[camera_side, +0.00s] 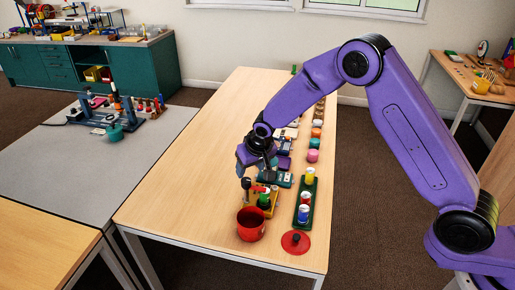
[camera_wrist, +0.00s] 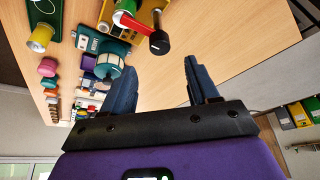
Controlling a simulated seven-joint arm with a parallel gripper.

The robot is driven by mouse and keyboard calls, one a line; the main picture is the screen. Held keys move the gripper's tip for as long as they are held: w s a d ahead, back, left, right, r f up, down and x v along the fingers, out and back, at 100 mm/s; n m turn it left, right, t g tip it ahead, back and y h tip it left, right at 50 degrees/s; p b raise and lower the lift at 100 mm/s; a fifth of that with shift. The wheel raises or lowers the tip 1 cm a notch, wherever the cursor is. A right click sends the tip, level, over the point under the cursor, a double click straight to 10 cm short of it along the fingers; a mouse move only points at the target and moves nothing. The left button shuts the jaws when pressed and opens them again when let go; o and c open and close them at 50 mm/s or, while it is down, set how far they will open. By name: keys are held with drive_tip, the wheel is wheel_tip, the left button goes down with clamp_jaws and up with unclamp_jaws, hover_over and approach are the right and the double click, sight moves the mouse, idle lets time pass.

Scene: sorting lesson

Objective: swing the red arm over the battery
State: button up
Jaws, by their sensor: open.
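The red arm (camera_side: 260,188) belongs to a small yellow stand (camera_side: 272,208) near the front of the wooden table. The red arm (camera_wrist: 134,22) also shows at the top of the wrist view, with a black knob (camera_wrist: 160,43) at its end. A green cylinder (camera_side: 264,201) stands on the yellow base beside the red arm; I cannot tell for certain that it is the battery. My gripper (camera_wrist: 160,80) is open and empty, its fingertips apart and short of the black knob in the wrist view. In the side view, its fingertips are hard to make out.
A red pot (camera_side: 251,225) stands in front of the stand, with a red lid (camera_side: 295,242) to its right. A green tray (camera_side: 305,215) holds several coloured cylinders. A teal device (camera_wrist: 108,55) and several small items line the table behind. The table's left side (camera_side: 185,190) is clear.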

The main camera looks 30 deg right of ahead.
drive_tip(key=v, duration=1)
drive_tip(key=shift+s, duration=0.15)
